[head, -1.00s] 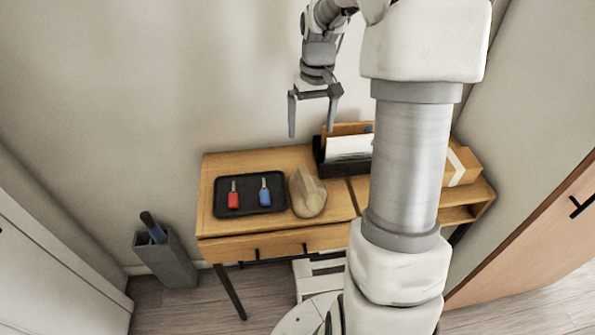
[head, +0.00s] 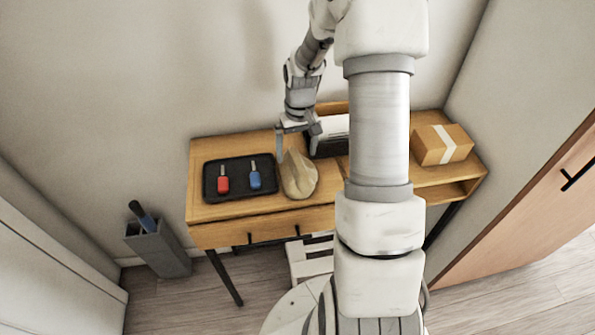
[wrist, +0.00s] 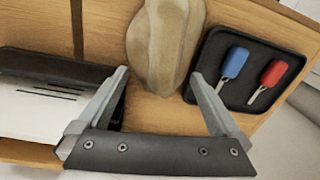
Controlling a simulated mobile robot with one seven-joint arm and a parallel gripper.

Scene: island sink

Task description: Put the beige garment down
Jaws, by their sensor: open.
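The beige garment (head: 299,177) lies crumpled on the wooden table, just right of the black tray in the head view. In the wrist view the garment (wrist: 166,42) lies ahead of the fingertips, towards the top of the picture. My gripper (head: 298,148) is above the table at the garment's back side. Whether a finger touches the garment cannot be told.
A black tray (head: 210,189) holds a red-handled key (head: 223,182) and a blue-handled key (head: 255,178). A black holder with papers (head: 328,130) stands behind, partly hidden by my arm. A cardboard box (head: 441,144) sits at the right end. An umbrella stand (head: 160,250) is on the floor at left.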

